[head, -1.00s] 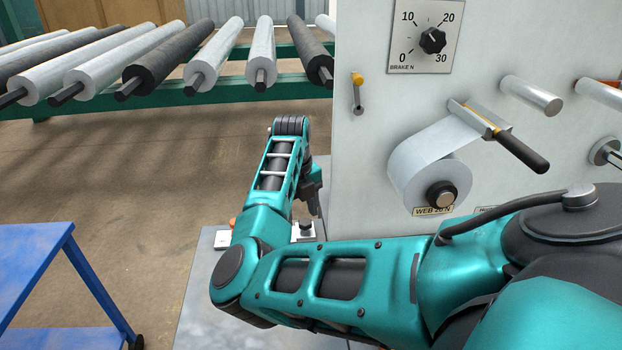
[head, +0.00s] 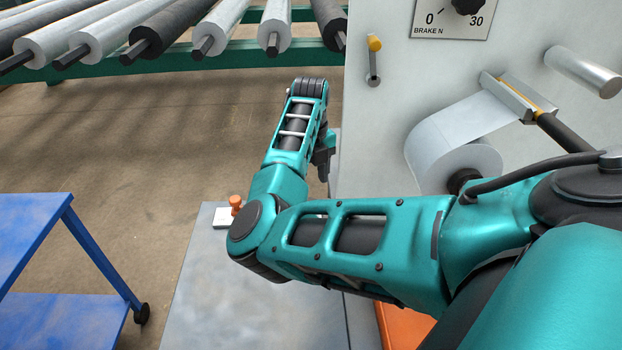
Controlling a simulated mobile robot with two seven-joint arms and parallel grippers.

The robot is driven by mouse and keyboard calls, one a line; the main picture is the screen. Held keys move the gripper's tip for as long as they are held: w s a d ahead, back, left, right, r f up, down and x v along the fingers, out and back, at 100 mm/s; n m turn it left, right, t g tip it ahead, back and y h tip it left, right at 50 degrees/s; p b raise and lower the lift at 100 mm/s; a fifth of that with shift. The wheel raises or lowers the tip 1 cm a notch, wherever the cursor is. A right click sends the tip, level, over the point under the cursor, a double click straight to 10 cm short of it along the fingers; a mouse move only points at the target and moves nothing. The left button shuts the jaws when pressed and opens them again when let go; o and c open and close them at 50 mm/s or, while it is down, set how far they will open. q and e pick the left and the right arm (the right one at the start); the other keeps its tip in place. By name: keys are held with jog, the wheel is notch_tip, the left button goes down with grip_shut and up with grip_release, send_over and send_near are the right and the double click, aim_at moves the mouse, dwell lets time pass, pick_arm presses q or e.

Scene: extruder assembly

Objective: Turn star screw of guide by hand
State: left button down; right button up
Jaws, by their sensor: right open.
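My right arm reaches across the view from the lower right. Its gripper (head: 324,163) hangs beside the left edge of the grey machine panel, above the grey table (head: 195,300). The gripper is small and partly behind my forearm; its jaws are open, and I see nothing between them. An orange knob (head: 236,202) on a small white block (head: 227,218) shows at the table's far left corner, left of my arm. I cannot make out the star screw or the guide; my arm covers much of the table. My left gripper is not in view.
The machine panel (head: 383,120) carries a white web roll (head: 440,140), a lever with a yellow knob (head: 374,60) and a brake dial (head: 466,5). A blue cart (head: 35,235) stands left. Rollers on a green rack (head: 150,65) are behind. Floor between is clear.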

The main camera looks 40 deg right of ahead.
notch_tip(320, 180, down, 6)
jog(key=b, duration=0.4)
jog(key=shift+r, duration=0.1)
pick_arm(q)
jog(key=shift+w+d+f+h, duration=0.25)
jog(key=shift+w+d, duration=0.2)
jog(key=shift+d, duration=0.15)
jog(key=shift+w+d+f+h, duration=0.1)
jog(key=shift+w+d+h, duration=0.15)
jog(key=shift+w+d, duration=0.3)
pick_arm(e)
jog(key=c, duration=0.3)
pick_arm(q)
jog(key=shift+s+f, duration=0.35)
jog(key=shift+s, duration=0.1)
pick_arm(e)
jog(key=c, duration=0.5)
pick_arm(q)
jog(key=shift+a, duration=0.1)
pick_arm(e)
jog(key=shift+c, duration=0.2)
